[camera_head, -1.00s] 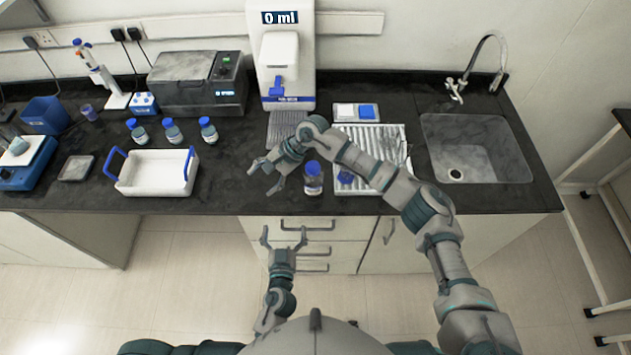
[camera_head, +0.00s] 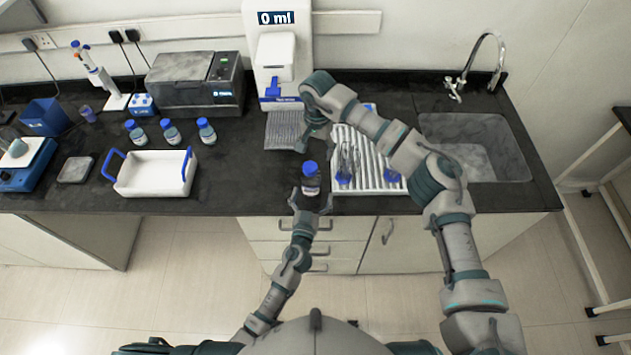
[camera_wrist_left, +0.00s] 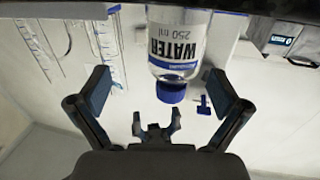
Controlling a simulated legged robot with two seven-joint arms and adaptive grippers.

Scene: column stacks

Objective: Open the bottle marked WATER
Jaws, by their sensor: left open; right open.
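The bottle marked WATER (camera_head: 311,184) stands upright near the counter's front edge, with its blue cap on. In the left wrist view the bottle (camera_wrist_left: 178,48) appears upside down, with its WATER 250 ml label readable and its cap pointing down. My left gripper (camera_head: 311,198) is open at the front of the bottle, with its fingers spread to either side of it. Both fingers of the left gripper (camera_wrist_left: 160,80) flank the bottle in the wrist view, apart from it. My right gripper (camera_head: 312,142) is open behind and above the bottle; its fingertips are hard to make out.
A white ribbed rack (camera_head: 367,112) with glassware lies right of the bottle, partly under my right arm. A dispenser (camera_head: 279,55) reading 0 ml stands behind. A white tray (camera_head: 150,188) and several capped bottles (camera_head: 171,134) are on the left. A sink (camera_head: 478,135) is at right.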

